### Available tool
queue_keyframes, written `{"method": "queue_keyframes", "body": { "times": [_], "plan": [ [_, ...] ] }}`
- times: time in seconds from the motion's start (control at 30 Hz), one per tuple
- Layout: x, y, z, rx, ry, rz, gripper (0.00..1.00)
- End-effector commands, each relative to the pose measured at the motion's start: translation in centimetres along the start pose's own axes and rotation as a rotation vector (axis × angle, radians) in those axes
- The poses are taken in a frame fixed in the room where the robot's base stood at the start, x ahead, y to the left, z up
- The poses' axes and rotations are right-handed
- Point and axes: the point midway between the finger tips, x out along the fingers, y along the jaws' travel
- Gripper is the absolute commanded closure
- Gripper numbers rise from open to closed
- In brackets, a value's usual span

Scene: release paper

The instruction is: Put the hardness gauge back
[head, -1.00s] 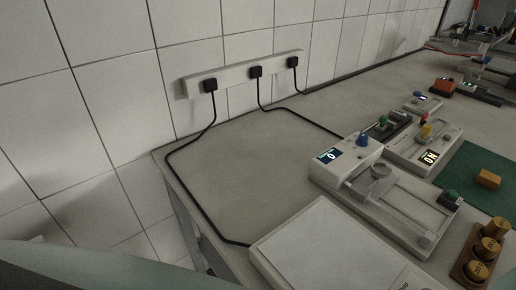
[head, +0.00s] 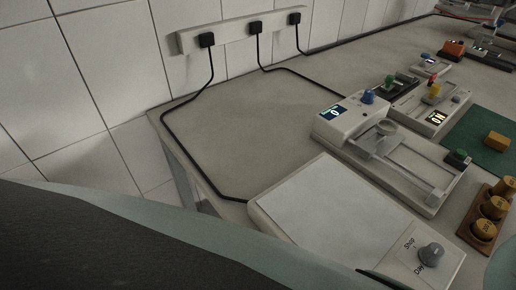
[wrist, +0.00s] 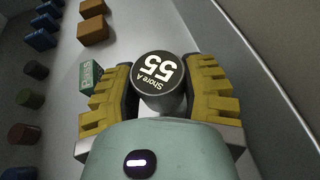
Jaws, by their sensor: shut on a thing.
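The gauge's lower end is hidden. Neither the gauge nor my gripper shows in the head view, where part of my arm fills the lower left.
The wrist view shows a green block (wrist: 90,77), orange blocks (wrist: 92,30), blue blocks (wrist: 42,40) and dark cylinders (wrist: 30,98) at left. The head view shows a flat white device (head: 335,210), a display instrument (head: 345,118) and clear bench (head: 250,110) behind.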

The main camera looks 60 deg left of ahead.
Motion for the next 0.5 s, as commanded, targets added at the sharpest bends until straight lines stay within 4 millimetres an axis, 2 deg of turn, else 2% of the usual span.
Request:
{"method": "queue_keyframes", "body": {
  "times": [0.17, 0.2, 0.43, 0.5],
  "plan": [
    [0.07, -0.09, -0.22, 0.001, -0.002, -0.001, 0.99],
    [0.08, -0.08, -0.29, 0.0, 0.0, -0.001, 0.52],
    [0.03, -0.08, -0.2, 0.0, 0.0, -0.001, 0.29],
    [0.03, -0.07, -0.2, 0.0, 0.0, -0.001, 0.28]
  ]
}}
